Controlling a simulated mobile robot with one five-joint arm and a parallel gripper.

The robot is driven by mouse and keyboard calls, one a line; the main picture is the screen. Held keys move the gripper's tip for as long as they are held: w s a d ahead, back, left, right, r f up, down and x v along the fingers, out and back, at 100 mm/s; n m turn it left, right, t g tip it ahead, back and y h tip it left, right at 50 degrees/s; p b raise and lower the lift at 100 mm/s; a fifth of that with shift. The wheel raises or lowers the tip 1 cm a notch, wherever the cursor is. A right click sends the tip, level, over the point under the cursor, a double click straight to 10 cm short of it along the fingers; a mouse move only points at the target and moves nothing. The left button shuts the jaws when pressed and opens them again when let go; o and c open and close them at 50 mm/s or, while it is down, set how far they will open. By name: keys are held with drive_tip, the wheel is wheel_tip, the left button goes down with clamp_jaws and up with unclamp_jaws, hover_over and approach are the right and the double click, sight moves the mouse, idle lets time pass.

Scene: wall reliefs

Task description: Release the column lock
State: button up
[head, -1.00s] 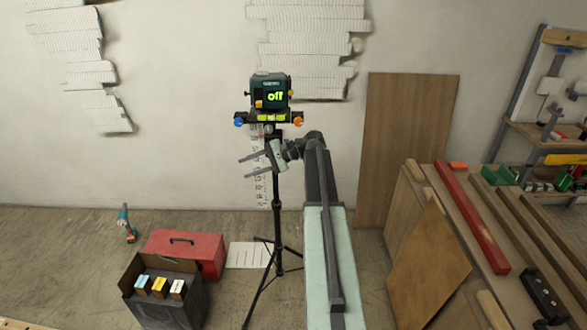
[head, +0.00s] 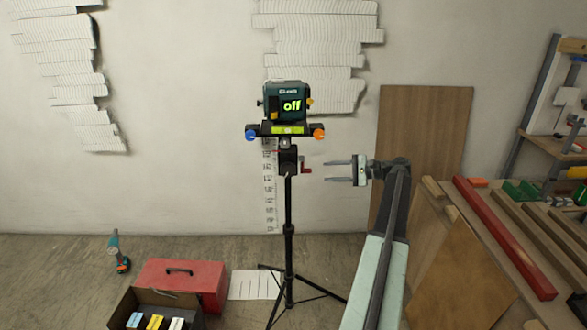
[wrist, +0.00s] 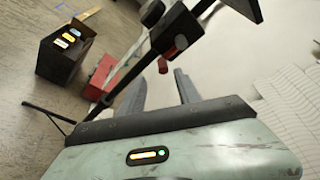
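A laser level (head: 287,103) with a green "off" display stands on a black tripod (head: 289,220). On the column below it sits a black clamp block (head: 288,160) with a small red lever (head: 307,171) on its right side. The red part also shows in the wrist view (wrist: 181,42), beyond the fingertips. My gripper (head: 327,171) is open and empty, to the right of the lever, at about its height and pointing left at it. A small gap shows between fingertips and lever. In the wrist view both fingers of my gripper (wrist: 160,80) are apart with nothing between them.
A blue knob (head: 251,135) and an orange knob (head: 319,134) flank the bar under the level. A red toolbox (head: 182,280) and black box (head: 122,308) are on the floor at left. A workbench (head: 500,240) with boards stands at right.

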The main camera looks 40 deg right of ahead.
sight(309, 171)
drive_tip(key=x, duration=0.4)
drive_tip(key=b+x, duration=0.1)
drive_tip(key=x, duration=0.3)
drive_tip(key=shift+w+d+b, duration=0.1)
drive_tip(key=shift+w+b, duration=0.2)
drive_tip(key=shift+w, duration=0.1)
drive_tip(key=c, duration=0.9)
clamp_jaws()
drive_tip(key=shift+f, duration=0.1)
